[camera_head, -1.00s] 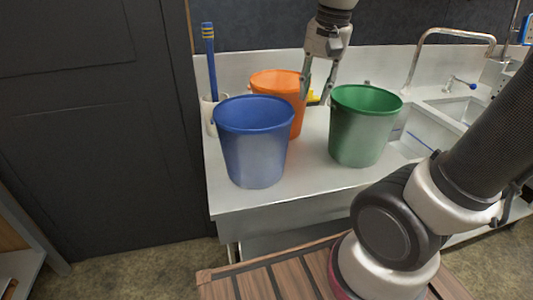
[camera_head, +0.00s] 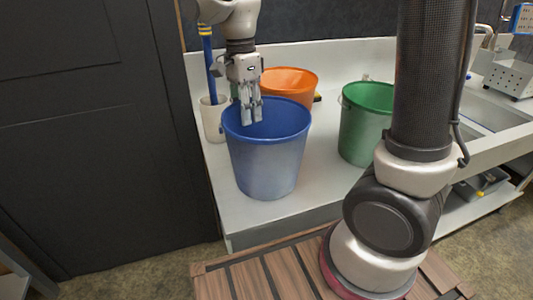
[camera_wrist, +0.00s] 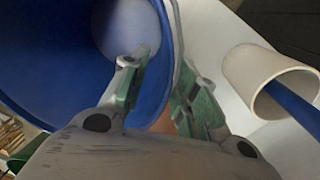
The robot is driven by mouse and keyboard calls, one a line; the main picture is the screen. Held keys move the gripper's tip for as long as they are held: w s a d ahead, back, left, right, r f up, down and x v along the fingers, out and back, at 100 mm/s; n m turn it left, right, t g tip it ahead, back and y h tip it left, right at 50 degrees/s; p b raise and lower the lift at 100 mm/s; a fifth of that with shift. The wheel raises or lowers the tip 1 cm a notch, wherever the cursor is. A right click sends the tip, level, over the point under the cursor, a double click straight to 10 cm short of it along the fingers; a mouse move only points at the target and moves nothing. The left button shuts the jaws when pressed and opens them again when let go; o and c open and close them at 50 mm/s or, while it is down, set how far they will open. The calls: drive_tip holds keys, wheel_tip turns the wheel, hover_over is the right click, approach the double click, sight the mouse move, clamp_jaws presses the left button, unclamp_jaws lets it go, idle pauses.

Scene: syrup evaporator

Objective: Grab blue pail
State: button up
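The blue pail (camera_head: 268,165) stands upright on the white counter, near its left front corner. My gripper (camera_head: 251,118) points down at the pail's far-left rim. In the wrist view, the pail's blue inside (camera_wrist: 60,60) fills the left. The two fingers of my gripper (camera_wrist: 165,85) are spread apart there, with the pail's rim running between them. The left finger shows over the pail's inside and the right finger on the rim's outer side. Whether either finger touches the wall cannot be told.
A white cup (camera_head: 213,118) with a blue-handled tool (camera_head: 208,60) stands close left of the pail. An orange pail (camera_head: 290,84) is behind it. A green pail (camera_head: 362,135) stands to the right, with clear counter (camera_head: 325,130) between. A sink (camera_head: 497,112) lies further right.

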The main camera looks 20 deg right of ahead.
sight(247, 132)
drive_tip(key=f, duration=0.4)
drive_tip(key=shift+s+f, duration=0.2)
drive_tip(key=shift+s, duration=0.05)
clamp_jaws()
drive_tip(key=shift+a+r, duration=0.1)
